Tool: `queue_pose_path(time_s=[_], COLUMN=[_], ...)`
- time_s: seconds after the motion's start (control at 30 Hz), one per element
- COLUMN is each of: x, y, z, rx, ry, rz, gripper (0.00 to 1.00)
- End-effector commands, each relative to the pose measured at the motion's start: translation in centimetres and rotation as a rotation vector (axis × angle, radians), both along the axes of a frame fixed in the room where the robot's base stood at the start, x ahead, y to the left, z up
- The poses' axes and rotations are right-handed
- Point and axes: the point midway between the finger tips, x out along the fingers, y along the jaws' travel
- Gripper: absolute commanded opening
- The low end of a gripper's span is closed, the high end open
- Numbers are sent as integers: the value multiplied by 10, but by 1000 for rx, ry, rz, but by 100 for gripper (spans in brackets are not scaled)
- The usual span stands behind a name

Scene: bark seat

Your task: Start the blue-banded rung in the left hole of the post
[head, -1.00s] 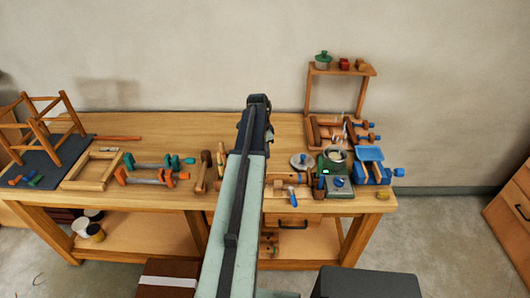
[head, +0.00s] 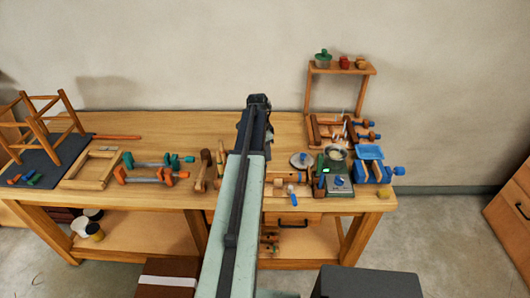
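My gripper (head: 259,102) is at the far end of my raised arm, in front of the bench's back edge and the wall. It is seen from behind, so I cannot tell whether its fingers are open or shut, or whether it holds anything. A blue vise (head: 372,172) stands at the right end of the bench; pale wood shows at its jaws, but I cannot tell if this is the post. Dark wooden pieces with blue ends (head: 362,131) lie behind it. I cannot pick out the blue-banded rung or the post's left hole at this size.
The wooden bench (head: 170,203) holds orange and green clamps (head: 145,176), a mallet (head: 203,172), a frame (head: 91,170), a stool (head: 43,125) on a dark mat, and a green scale-like device (head: 337,186). A small shelf (head: 340,69) stands at back right. My arm hides the bench's middle.

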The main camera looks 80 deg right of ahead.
Motion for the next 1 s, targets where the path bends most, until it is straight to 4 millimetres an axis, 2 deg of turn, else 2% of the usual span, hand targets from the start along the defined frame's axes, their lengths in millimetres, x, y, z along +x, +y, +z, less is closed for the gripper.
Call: queue_pose_path(time_s=[0.17, 0.27, 0.6, 0.67, 1.0], x=[0, 1, 6, 7, 8], y=[0, 1, 4, 5, 5], z=[3, 12, 71, 77, 77], rx=[0, 0, 0, 0, 0], ry=[0, 0, 0, 0, 0], rz=[0, 0, 0, 0, 0], gripper=[44, 44, 44, 44, 44])
